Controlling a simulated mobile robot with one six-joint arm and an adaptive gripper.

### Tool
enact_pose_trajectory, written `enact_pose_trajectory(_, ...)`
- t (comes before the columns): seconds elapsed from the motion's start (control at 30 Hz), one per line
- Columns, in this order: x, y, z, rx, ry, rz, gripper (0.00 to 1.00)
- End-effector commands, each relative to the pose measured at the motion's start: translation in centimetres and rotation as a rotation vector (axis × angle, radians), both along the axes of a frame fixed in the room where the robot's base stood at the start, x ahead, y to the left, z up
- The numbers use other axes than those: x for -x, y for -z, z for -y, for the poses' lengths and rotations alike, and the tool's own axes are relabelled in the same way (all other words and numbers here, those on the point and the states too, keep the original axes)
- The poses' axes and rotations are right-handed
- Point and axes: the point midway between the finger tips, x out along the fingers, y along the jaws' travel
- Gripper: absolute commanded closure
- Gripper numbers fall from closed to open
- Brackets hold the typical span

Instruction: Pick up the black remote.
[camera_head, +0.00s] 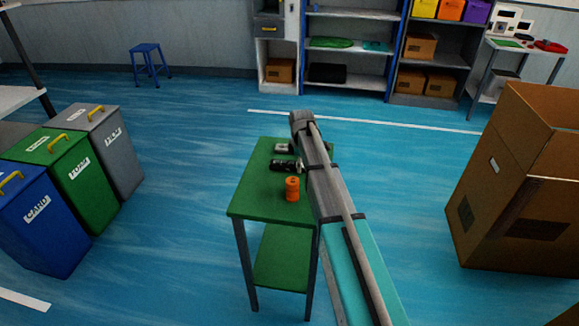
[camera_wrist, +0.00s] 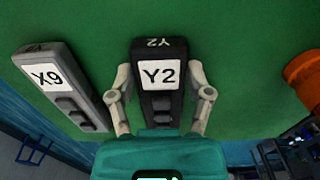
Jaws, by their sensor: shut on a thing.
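The black remote (camera_wrist: 158,104) is in the middle of the wrist view, with a white label reading Y2 and dark raised buttons. My gripper (camera_wrist: 160,73) has one finger on each side of it and is shut on it. In the head view the black remote (camera_head: 283,166) shows on the green table, partly hidden by my arm at the right. I cannot tell whether it touches the table top or is slightly raised. The fingers are not clear in the head view.
A grey remote (camera_wrist: 62,88) labelled X9 lies just left of the black one. An orange cylinder (camera_head: 292,189) stands nearer the front of the green table (camera_head: 262,208). Bins (camera_head: 78,175) stand at the left and a large cardboard box (camera_head: 520,180) at the right. Floor around the table is clear.

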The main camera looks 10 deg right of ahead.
Motion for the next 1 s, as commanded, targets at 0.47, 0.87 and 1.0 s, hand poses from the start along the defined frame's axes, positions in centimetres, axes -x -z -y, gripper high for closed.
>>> enact_pose_trajectory(0.47, 0.0, -0.1, 0.0, 0.0, -0.001, -0.001, 0.88)
enact_pose_trajectory(0.87, 0.0, -2.2, -0.1, 0.0, -0.001, 0.0, 0.88)
enact_pose_trajectory(1.0, 0.0, -3.6, -0.1, 0.0, -0.001, 0.0, 0.88)
